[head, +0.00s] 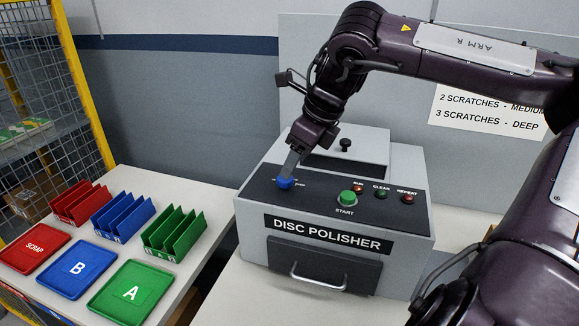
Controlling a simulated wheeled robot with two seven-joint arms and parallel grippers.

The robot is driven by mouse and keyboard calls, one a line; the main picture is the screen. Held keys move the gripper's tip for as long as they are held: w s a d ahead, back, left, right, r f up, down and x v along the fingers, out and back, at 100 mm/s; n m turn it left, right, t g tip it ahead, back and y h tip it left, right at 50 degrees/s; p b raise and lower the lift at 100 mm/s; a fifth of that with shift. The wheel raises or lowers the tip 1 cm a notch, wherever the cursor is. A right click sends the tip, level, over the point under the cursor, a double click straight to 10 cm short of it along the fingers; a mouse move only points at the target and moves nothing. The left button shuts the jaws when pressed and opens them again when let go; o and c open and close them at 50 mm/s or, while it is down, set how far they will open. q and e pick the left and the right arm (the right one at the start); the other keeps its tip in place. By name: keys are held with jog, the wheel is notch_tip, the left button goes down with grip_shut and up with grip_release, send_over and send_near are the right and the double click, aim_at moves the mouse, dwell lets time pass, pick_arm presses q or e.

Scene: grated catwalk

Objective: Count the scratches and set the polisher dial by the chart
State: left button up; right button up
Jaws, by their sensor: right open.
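The grey disc polisher (258,222) stands on a pale bench, its front drawer with a metal handle shut. Its blue dial (285,183) is at the left of the dark top panel. My right gripper (288,174) points down at the dial, its fingers at or just above it; contact cannot be told. The dial's markings are mostly hidden. The chart (488,113) on the wall reads "2 scratches - medium" and "3 scratches - deep"; its upper part is hidden behind my right arm. No disc is visible. My left gripper is not in view.
On the left table are red, blue and green racks and trays marked scrap (35,248), B (79,268) and A (132,292). A yellow-framed mesh fence stands left.

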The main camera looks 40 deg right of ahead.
aim_at(285, 182)
jog(key=x, duration=0.4)
jog(key=shift+w+f, duration=0.2)
jog(key=shift+w, duration=0.05)
jog(key=c, duration=1)
